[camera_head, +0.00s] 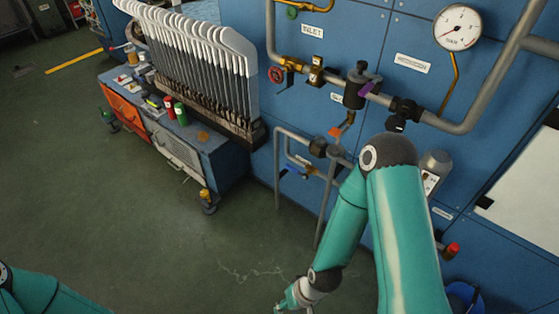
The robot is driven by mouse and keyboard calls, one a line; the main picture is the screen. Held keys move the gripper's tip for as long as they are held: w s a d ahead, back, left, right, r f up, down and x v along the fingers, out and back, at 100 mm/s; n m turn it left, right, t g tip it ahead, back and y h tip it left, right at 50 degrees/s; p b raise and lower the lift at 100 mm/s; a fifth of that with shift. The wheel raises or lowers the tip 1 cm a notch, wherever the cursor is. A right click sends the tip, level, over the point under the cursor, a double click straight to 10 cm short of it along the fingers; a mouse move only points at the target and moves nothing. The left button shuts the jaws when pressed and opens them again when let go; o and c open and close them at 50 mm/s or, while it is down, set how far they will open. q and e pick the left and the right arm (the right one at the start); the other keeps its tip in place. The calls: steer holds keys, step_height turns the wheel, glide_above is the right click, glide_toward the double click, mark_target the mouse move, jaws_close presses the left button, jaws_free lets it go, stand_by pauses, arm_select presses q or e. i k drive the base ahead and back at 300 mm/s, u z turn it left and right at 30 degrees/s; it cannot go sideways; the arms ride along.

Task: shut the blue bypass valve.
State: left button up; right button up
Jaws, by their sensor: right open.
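The blue bypass valve (293,171) is on the lower small pipe loop in front of the blue wall panel. Its blue handle is small in this view, and its exact angle cannot be told. My right gripper (291,303) is open at the bottom edge, well below the valve and apart from it. Its fingertips are partly cut off by the frame. My right arm stands in front of the pipes to the right of the valve. Only a piece of my left arm shows in the bottom left corner; its gripper is out of view.
Above are a red handwheel (276,74), a purple lever (371,86), an orange handle (335,132) and a pressure gauge (457,27). A wheeled cart (182,150) and a rack of white-topped boards (200,62) stand left. The floor (110,220) is clear.

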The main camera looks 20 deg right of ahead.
mark_target(305, 176)
steer(key=z, duration=0.3)
steer(key=i, duration=1.05)
steer(key=z, duration=0.7)
